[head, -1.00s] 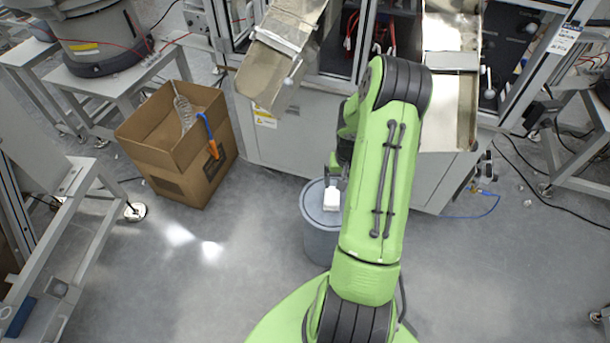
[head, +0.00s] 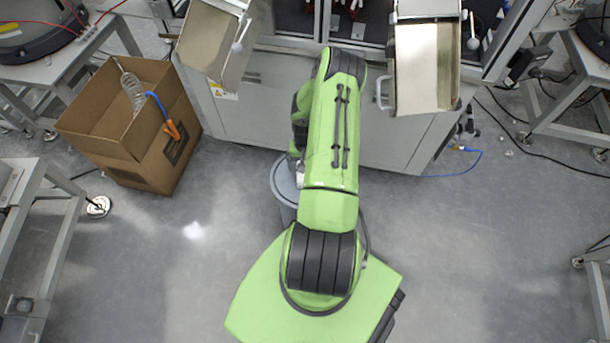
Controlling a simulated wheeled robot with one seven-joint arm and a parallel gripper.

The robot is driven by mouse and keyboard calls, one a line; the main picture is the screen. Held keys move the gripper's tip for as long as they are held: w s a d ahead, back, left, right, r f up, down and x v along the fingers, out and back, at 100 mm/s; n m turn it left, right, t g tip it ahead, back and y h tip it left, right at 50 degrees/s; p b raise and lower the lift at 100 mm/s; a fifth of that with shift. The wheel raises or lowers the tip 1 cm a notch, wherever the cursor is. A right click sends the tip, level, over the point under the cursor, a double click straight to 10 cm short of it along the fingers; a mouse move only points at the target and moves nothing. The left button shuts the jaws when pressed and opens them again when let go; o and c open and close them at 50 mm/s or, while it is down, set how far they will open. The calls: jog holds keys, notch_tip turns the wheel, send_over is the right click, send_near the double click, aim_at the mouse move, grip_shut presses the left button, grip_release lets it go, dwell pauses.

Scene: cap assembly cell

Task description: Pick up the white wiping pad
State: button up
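The white wiping pad is mostly or wholly hidden behind my green arm. A small pale patch at the arm's left edge, above the grey round bin (head: 284,185), may be part of it. The bin stands on the floor, with only the left part of its lid and side showing. My gripper is down beside the arm over the bin, almost fully covered by the arm. Its fingers do not show, so I cannot see whether it holds the pad.
A cardboard box (head: 145,150) with a clear coil and a blue-and-orange tool stands left of the bin. A grey machine cabinet (head: 265,115) with metal chutes (head: 425,70) is behind. White frame stands are at both sides. The front floor is clear.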

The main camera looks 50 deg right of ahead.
notch_tip(320, 180, down, 5)
jog(key=shift+f+b, duration=0.2)
jog(key=shift+b, duration=1.05)
jog(key=shift+r, duration=0.1)
jog(key=c, duration=1.2)
notch_tip(320, 180, up, 10)
jog(key=p, duration=0.4)
